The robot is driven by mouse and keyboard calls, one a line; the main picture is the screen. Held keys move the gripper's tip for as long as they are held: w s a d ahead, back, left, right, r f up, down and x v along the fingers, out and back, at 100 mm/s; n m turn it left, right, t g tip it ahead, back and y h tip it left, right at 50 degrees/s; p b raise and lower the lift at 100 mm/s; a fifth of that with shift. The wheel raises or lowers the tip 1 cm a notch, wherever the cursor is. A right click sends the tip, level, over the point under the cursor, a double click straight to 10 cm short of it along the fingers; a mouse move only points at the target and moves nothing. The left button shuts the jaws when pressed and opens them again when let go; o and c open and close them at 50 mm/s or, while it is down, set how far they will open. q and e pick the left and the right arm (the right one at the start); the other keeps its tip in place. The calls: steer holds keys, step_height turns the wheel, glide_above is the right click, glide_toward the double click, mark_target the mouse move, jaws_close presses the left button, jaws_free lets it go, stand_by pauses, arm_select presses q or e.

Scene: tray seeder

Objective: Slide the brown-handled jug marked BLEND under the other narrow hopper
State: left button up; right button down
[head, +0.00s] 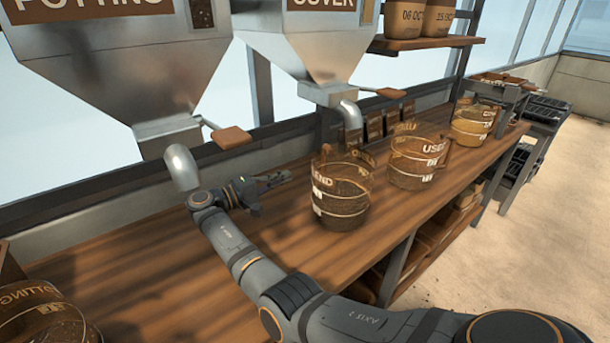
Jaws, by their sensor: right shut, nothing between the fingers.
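The jug marked BLEND (341,205), clear with white bands and dark contents, stands upright on the bench, in front of and below the curved spout of the COVER hopper (310,45). I cannot tell whether it is directly under that spout. The POTTING hopper (120,65) is at the left, its spout (182,168) above bare bench. My right gripper (282,178) is shut and empty, low over the bench to the left of the BLEND jug, with its fingers pointing toward it. A small gap seems to show between them. My left gripper is out of view.
A jug marked USED (415,178) stands right of the BLEND jug, and another jug (472,127) stands farther along. A jug marked POTTING (50,320) is at the lower left. The bench (130,245) is clear beneath the POTTING spout. Brown paddle levers (231,137) stick out from the hoppers.

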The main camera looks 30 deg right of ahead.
steer(key=d, duration=0.4)
steer(key=shift+r, duration=0.15)
steer(key=shift+s+d+p, duration=0.35)
steer(key=shift+s+p, duration=0.15)
steer(key=shift+s, duration=0.15)
steer(key=shift+s+d+p, duration=0.3)
steer(key=shift+s+p, duration=0.2)
steer(key=shift+s, duration=0.1)
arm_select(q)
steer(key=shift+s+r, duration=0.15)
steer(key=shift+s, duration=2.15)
arm_select(e)
steer(key=shift+s+d, duration=0.2)
steer(key=shift+s, duration=0.4)
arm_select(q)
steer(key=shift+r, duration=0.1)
arm_select(e)
steer(key=shift+s, duration=0.1)
